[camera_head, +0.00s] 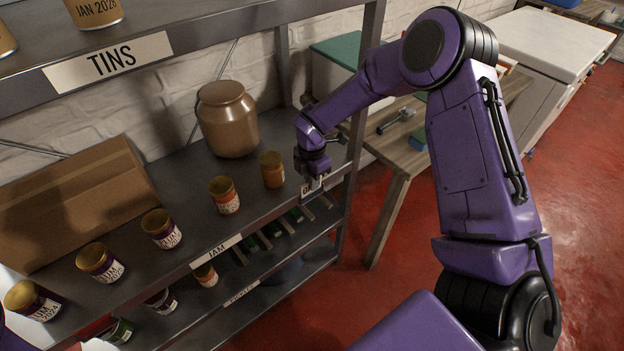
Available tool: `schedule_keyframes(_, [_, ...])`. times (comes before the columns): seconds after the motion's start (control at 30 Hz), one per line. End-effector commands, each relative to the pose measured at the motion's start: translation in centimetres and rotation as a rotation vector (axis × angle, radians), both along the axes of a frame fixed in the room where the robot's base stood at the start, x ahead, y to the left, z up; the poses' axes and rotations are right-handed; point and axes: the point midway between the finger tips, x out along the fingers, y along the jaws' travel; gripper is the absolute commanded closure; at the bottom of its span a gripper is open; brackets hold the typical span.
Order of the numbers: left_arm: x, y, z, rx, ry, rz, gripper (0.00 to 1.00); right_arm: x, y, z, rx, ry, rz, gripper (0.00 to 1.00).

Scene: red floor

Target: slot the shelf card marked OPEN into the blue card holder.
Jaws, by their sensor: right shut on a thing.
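My right gripper (316,184) reaches in from the right to the front edge of the middle shelf, near its right end. It is shut on a small white card (306,191) at that edge. Only part of the card's dark lettering shows, so I cannot read the whole word. The gripper covers part of the card and the shelf edge behind it. I cannot make out the blue card holder, nor tell whether the card touches it. My left gripper is not in view.
Several jars, one an orange jar (272,170), line the middle shelf with a large brown jar (228,119) and a cardboard box (75,205). A JAM label (216,252) is on its edge. A wooden table (392,170) stands right of the rack.

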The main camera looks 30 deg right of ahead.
Motion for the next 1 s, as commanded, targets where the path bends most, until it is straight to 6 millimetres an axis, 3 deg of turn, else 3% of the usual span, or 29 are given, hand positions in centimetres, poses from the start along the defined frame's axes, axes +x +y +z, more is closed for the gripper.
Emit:
schedule_keyframes(0.03, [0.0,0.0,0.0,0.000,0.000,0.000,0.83,0.0,0.0,0.0,0.000,0.000,0.000,1.00])
schedule_keyframes(0.13, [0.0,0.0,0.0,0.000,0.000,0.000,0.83,0.0,0.0,0.0,0.000,0.000,0.000,0.63])
schedule_keyframes(0.47, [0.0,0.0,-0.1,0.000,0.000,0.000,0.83,0.0,0.0,0.3,0.000,-0.001,0.000,0.63])
schedule_keyframes(0.57, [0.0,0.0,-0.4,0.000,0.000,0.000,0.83,0.1,0.0,1.7,0.001,-0.003,0.000,0.63])
schedule_keyframes(0.83, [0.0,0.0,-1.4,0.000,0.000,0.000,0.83,0.1,0.0,8.1,0.000,-0.005,0.000,0.63])
schedule_keyframes(1.0, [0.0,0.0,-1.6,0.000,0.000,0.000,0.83,0.0,0.0,10.2,0.000,-0.001,0.000,0.63])
